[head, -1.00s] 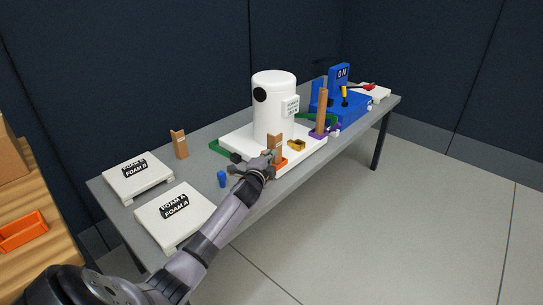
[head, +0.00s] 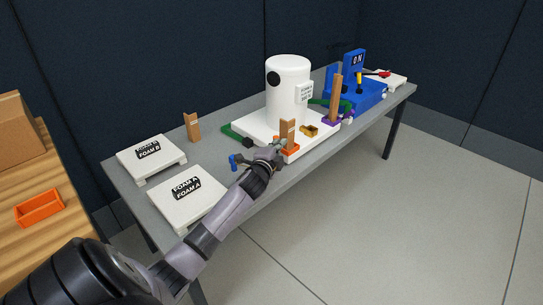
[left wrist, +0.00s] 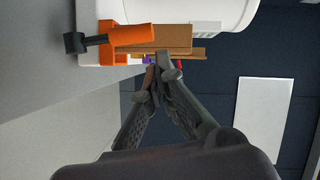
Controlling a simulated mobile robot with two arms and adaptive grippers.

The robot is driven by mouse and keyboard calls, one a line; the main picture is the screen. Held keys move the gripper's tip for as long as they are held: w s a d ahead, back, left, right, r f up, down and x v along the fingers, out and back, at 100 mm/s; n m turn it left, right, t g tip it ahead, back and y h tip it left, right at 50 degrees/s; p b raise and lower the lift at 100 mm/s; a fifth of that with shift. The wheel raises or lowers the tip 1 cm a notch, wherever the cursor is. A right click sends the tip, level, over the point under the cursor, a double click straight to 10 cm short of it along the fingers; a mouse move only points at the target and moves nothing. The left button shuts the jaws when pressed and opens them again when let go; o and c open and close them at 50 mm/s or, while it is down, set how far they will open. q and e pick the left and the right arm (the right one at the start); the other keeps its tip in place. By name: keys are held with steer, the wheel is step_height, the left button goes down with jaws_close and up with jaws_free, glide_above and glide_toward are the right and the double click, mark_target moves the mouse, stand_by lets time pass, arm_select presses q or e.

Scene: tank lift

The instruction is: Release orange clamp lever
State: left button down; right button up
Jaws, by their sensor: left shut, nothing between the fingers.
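The orange clamp (head: 291,151) sits at the front edge of the white base (head: 243,122), at the foot of a tan wooden bracket (head: 288,131). In the left wrist view its orange lever (left wrist: 134,35) lies alongside the tan wood, with a black knob (left wrist: 74,43) sticking out to the left. My left gripper (head: 279,147) is beside the clamp and bracket in the head view. In the wrist view its fingertips (left wrist: 161,69) are together and empty, just below the wood's edge; I cannot tell whether they touch it. My right gripper is not in view.
A white tank (head: 288,90) stands on the base. Foam pads (head: 178,212) (head: 140,165) lie left on the grey table. A blue stand (head: 362,96) is at the far right.

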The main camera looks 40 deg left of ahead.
arm_select(q)
steer(key=v, duration=0.8)
steer(key=shift+s, duration=0.4)
steer(key=shift+d, duration=0.1)
